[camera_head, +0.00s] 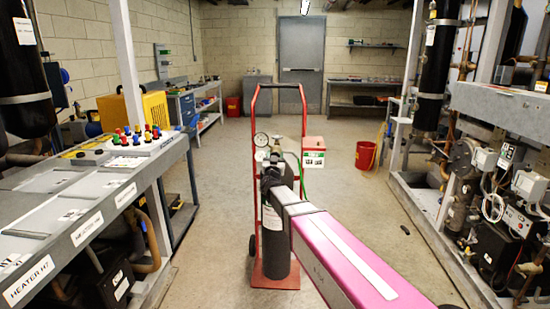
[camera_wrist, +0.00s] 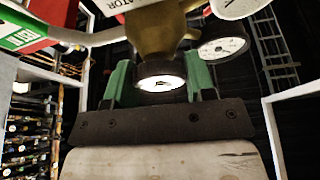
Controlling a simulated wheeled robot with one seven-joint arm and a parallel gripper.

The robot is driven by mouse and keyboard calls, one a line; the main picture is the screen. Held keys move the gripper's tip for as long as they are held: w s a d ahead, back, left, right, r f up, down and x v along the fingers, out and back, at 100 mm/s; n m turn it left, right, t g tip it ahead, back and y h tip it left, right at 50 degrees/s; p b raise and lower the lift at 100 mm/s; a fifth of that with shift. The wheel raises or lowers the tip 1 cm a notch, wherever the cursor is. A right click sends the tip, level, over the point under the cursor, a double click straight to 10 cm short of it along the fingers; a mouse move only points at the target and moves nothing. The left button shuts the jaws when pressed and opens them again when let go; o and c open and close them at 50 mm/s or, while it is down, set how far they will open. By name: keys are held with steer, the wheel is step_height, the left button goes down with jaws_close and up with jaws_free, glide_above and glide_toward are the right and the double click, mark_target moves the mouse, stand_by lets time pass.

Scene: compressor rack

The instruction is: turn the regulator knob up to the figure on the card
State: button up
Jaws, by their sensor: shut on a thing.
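A red trolley (camera_head: 303,113) holds a dark gas cylinder (camera_head: 274,243) with a regulator and round gauges (camera_head: 261,139) on top. In the wrist view, the regulator knob (camera_wrist: 160,84) is a dark ring around a white face with a dark mark, below a brass body (camera_wrist: 155,38). My gripper (camera_wrist: 160,78) is shut on the knob, a green finger on each side. In the head view, my gripper (camera_head: 272,172) is at the cylinder top, partly hidden by my arm.
A gauge (camera_wrist: 222,47) is close to the right finger, and a green hose (camera_head: 297,170) runs beside the regulator. A grey bench (camera_head: 95,205) stands left and a compressor rack (camera_head: 495,105) right. The floor behind the trolley is clear up to a red bucket (camera_head: 365,155).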

steer(key=o, duration=0.9)
steer(key=shift+o, duration=0.2)
steer(key=v, duration=1)
steer(key=shift+s+f, duration=0.2)
steer(key=shift+s, duration=0.2)
